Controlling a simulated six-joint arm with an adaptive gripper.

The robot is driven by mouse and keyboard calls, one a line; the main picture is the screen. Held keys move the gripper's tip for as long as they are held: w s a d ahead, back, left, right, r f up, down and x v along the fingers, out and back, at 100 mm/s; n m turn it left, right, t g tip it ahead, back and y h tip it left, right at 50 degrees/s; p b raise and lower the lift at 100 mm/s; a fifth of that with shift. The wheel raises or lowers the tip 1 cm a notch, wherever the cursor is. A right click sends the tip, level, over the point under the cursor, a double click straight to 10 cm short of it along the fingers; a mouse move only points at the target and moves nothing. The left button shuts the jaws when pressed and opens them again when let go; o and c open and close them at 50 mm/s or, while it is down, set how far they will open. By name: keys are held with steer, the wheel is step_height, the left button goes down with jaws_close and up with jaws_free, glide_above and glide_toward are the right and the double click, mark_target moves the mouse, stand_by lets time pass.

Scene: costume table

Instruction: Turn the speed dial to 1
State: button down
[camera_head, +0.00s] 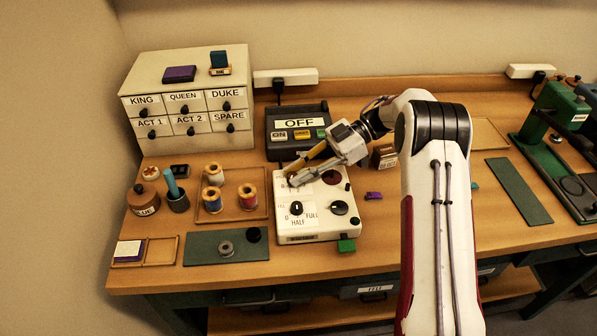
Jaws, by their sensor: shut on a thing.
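The white control box (318,228) stands at the table's middle. My gripper (289,178) reaches down from the right to the box's upper left. Its fingers are shut on what appears to be the speed dial, which they hide along with most of its markings, so its setting cannot be read. A black dial (296,208) marked 0, HALF and FULL sits nearer the front, clear of my fingers. Another black knob (339,207) sits to its right. A dark red disc (330,177) is at the upper right of the box.
A dark box labelled OFF (299,123) stands close behind. A spool tray (240,216) lies to the left, with a green mat (205,249) in front of it. A green block (346,245) and a purple piece (373,195) lie near the box's right side.

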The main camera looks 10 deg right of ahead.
steer(key=shift+w+n+g, duration=0.1)
steer(key=shift+n+g, duration=0.4)
steer(key=shift+g, duration=0.1)
steer(key=c, duration=1.8)
jaws_free()
steer(key=shift+c, duration=0.2)
steer(key=shift+v, duration=3.75)
steer(key=shift+r, duration=0.1)
